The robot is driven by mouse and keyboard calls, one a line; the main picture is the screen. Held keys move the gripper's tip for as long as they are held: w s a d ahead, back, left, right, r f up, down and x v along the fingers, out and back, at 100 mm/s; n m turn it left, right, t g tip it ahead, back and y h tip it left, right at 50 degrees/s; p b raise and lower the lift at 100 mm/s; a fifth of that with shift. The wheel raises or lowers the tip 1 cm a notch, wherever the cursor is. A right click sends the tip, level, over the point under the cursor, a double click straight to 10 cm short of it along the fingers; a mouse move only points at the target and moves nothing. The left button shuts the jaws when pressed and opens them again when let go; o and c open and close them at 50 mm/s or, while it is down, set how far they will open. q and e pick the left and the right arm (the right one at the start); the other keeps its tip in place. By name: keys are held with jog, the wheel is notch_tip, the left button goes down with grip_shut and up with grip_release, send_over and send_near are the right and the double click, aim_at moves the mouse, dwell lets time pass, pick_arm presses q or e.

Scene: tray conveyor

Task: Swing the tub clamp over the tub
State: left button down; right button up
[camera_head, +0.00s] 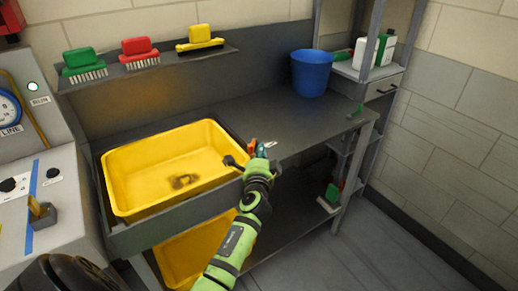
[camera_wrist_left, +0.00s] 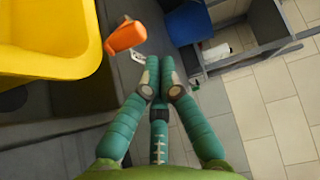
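The yellow tub (camera_head: 125,190) sits in the bench's sink frame, with a dark brown stain on its floor. In the wrist view its yellow wall (camera_wrist_left: 85,62) fills the upper left. The tub clamp shows as an orange handle (camera_head: 252,147) with a small metal piece beside the tub's right edge. In the wrist view the orange handle (camera_wrist_left: 125,36) lies off the tub, just left of my fingertips. My left gripper (camera_head: 260,155) is at the clamp, its teal fingers (camera_wrist_left: 161,62) close together with nothing visible between them. I cannot tell whether they touch the clamp. My right gripper is not in view.
A blue bucket (camera_head: 311,75) stands at the back of the bench. Green, red and yellow brushes lie on the shelf (camera_head: 150,69) behind the tub. A control panel (camera_head: 45,190) is at left. The grey bench top (camera_head: 300,120) right of the tub is mostly clear.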

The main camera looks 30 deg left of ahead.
pick_arm(q)
jog(key=shift+s+a+f, duration=0.1)
jog(key=shift+a, duration=0.2)
jog(key=shift+a, duration=0.1)
jog(key=shift+s+a+m+h+p, duration=0.25)
jog(key=shift+m+h+p, duration=0.15)
jog(key=shift+p, duration=0.1)
jog(key=shift+s+a+m+t+h+p, duration=0.15)
jog(key=shift+m+t+h+p, duration=0.15)
jog(key=shift+t+h, duration=0.25)
